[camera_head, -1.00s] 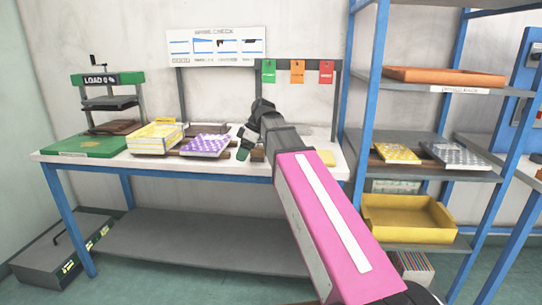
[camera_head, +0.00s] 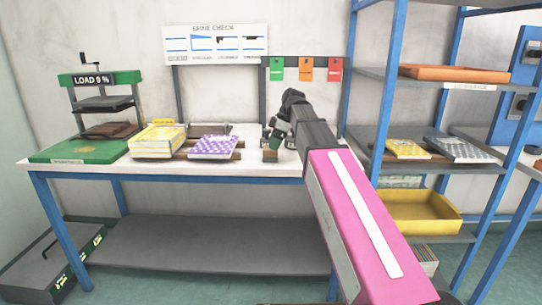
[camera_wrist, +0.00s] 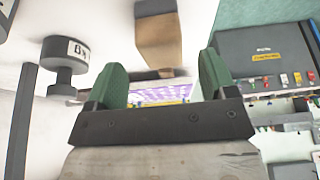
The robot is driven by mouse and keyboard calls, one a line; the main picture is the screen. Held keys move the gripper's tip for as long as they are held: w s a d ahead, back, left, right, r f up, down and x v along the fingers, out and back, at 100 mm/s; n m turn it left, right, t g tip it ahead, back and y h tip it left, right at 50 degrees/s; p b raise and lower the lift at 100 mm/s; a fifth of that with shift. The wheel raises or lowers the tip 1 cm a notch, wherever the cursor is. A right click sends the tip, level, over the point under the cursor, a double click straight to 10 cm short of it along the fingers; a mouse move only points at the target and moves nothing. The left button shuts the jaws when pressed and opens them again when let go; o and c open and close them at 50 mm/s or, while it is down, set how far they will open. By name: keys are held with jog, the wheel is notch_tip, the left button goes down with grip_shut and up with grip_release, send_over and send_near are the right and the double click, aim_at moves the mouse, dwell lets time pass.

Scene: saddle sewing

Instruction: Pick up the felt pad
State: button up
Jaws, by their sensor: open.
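My gripper (camera_head: 272,142) is over the back right of the white workbench (camera_head: 110,168), near a small brown block (camera_head: 270,155). In the wrist view my gripper (camera_wrist: 165,80) shows two green-padded fingers, spread apart with nothing held between them. A block (camera_wrist: 155,40) with a dark top and tan side shows beyond the fingers. I cannot clearly pick out the felt pad in either view; part of the bench is hidden behind my pink arm.
A purple patterned book (camera_head: 213,147) and a yellow book stack (camera_head: 157,141) lie left of my gripper. A press (camera_head: 100,103) stands farther left. A blue-framed shelf (camera_head: 430,165) rises at right. A black weight (camera_wrist: 67,65) shows in the wrist view.

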aim_at(269, 153)
jog(key=shift+x, duration=3)
jog(key=shift+s+a, duration=0.1)
jog(key=c, duration=1)
